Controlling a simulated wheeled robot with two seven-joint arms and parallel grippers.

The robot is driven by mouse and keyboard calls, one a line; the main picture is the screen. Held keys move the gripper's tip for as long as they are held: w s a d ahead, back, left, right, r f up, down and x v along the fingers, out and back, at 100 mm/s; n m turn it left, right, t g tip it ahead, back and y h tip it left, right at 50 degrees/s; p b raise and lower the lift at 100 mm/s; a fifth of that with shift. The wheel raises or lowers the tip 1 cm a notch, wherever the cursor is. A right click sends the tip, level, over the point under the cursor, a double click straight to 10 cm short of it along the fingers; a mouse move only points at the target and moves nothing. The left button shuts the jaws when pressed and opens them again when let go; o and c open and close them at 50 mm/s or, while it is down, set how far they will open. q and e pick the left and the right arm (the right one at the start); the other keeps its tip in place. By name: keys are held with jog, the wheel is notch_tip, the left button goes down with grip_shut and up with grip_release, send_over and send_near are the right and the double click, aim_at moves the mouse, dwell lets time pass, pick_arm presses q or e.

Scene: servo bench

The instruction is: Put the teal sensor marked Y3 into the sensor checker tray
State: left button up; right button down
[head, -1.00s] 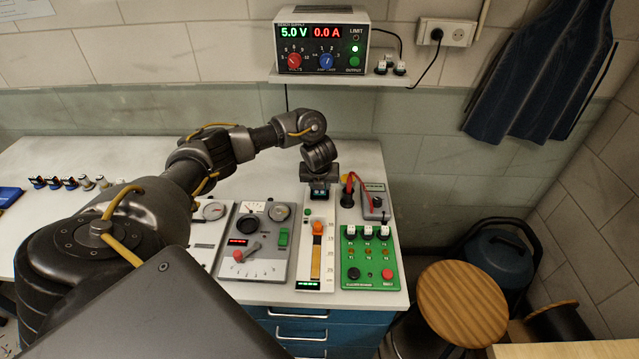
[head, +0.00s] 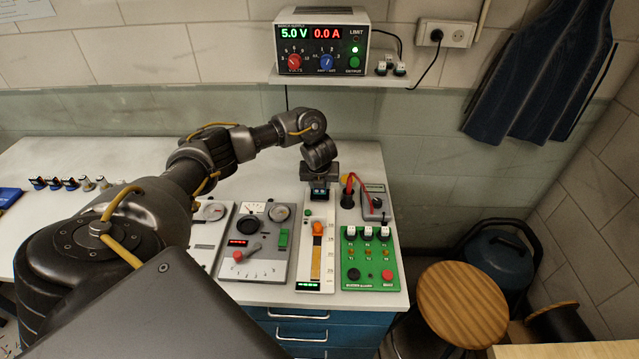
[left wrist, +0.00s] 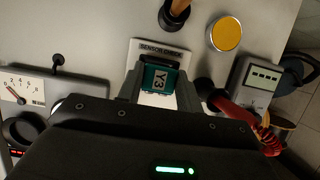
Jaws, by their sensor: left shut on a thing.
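The teal sensor marked Y3 (left wrist: 159,79) is held between the fingers of my left gripper (left wrist: 160,92) in the left wrist view, its label facing the camera. The sensor checker tray (left wrist: 146,46) is a pale plate lettered SENSOR CHECK, showing just beyond and around the sensor. The sensor is over the tray; I cannot tell whether it touches it. My right gripper is not in view.
A slider panel (head: 329,262) and a green button board (head: 370,276) lie in front of the gripper. A red cable runs to a grey meter (left wrist: 257,82) on the right. A yellow disc (left wrist: 226,34) and an upright handled tool (left wrist: 176,12) stand behind.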

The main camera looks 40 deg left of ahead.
pick_arm(q)
jog(key=shift+f+b, duration=0.45)
jog(key=shift+f, duration=0.6)
dwell(2.5)
jog(key=o, duration=1)
jog(key=shift+o, duration=0.2)
jog(key=shift+p+v, duration=2.55)
jog(key=shift+p, duration=0.5)
jog(key=shift+r+p, duration=1.9)
jog(key=shift+r, duration=0.1)
